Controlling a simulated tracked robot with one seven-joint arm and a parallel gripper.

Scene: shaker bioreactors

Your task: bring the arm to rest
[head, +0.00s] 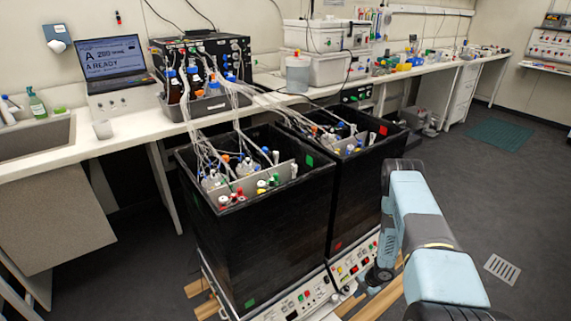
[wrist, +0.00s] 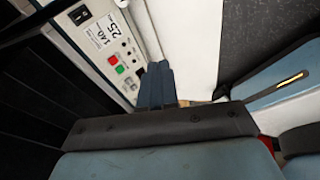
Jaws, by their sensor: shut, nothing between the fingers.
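My gripper (wrist: 158,70) shows in the wrist view as two blue-grey fingers side by side, shut with nothing between them. The fingers lie close to a white control panel (wrist: 105,45) with a black switch, a label and red and green buttons. I cannot tell whether they touch it. In the head view my blue and grey arm (head: 425,235) is folded at the lower right, in front of the right black shaker box (head: 352,195). Its lower end hangs by the front panels, and the fingers cannot be made out there.
The left black shaker box (head: 265,235) stands beside the right one, both open on top with bottles and tubing. A long white bench (head: 135,145) runs behind, with a laptop (head: 112,58) and a sink (head: 35,140). The floor at the right is clear around a drain grate (head: 502,269).

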